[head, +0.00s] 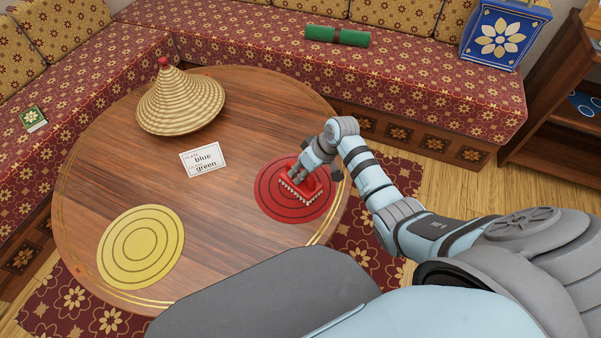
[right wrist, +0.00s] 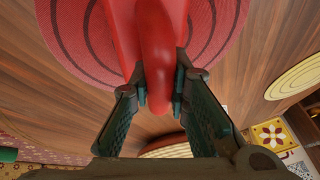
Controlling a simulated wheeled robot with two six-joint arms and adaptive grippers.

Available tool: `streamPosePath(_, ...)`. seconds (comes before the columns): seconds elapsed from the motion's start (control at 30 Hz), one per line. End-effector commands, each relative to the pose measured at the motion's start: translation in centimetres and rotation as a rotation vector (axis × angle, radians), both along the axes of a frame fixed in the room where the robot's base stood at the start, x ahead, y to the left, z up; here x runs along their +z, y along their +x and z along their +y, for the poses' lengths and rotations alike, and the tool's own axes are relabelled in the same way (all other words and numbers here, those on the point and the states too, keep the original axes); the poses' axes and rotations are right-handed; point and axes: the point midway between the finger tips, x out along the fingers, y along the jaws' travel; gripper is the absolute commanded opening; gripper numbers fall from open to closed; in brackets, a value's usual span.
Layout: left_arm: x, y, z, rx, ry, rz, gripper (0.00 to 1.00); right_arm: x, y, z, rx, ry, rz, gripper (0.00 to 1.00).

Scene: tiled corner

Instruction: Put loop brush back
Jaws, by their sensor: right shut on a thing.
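The loop brush (head: 299,192) is red with a row of pale bristles along its front edge. It is over the right part of the round red mat (head: 270,205) on the wooden table. I cannot tell whether it touches the mat. My right gripper (head: 308,174) is shut on the brush's red loop handle. In the right wrist view, both fingers of that gripper (right wrist: 161,88) press the sides of the rounded handle (right wrist: 154,50), and the red mat (right wrist: 82,45) lies beyond. My left gripper is not in view.
A round yellow mat (head: 141,247) lies at the table's front left. A woven cone lid (head: 180,103) stands at the back, near a white card (head: 203,159) reading "blue" and "green". A green roll (head: 337,36) and blue box (head: 500,35) are on the bench.

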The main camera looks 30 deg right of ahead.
Motion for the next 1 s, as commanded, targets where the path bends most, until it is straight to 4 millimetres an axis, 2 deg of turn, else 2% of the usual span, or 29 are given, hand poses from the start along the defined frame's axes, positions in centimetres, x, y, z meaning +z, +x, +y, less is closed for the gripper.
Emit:
streamPosePath(0.1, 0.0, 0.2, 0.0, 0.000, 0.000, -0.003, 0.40, -0.1, 0.0, 0.0, 0.000, 0.000, 0.000, 0.00)
streamPosePath(0.13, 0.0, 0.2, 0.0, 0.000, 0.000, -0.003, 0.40, -0.1, 0.0, 0.0, -0.001, 0.000, 0.000, 0.19)
streamPosePath(0.23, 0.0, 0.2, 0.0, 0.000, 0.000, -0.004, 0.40, -0.1, 0.0, 0.0, -0.001, 0.000, 0.000, 0.35)
streamPosePath(0.53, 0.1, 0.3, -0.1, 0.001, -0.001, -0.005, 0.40, 0.0, 0.0, 0.0, -0.001, 0.000, 0.000, 0.36)
streamPosePath(0.67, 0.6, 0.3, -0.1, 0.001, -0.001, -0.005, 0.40, 1.0, -0.2, -0.3, -0.001, 0.001, -0.001, 0.36)
streamPosePath(0.77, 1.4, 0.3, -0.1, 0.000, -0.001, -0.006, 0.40, 2.7, -0.7, -0.8, -0.001, -0.001, -0.001, 0.36)
streamPosePath(1.0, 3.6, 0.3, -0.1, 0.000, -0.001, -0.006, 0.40, 8.5, -2.6, -2.7, 0.000, -0.002, -0.002, 0.36)
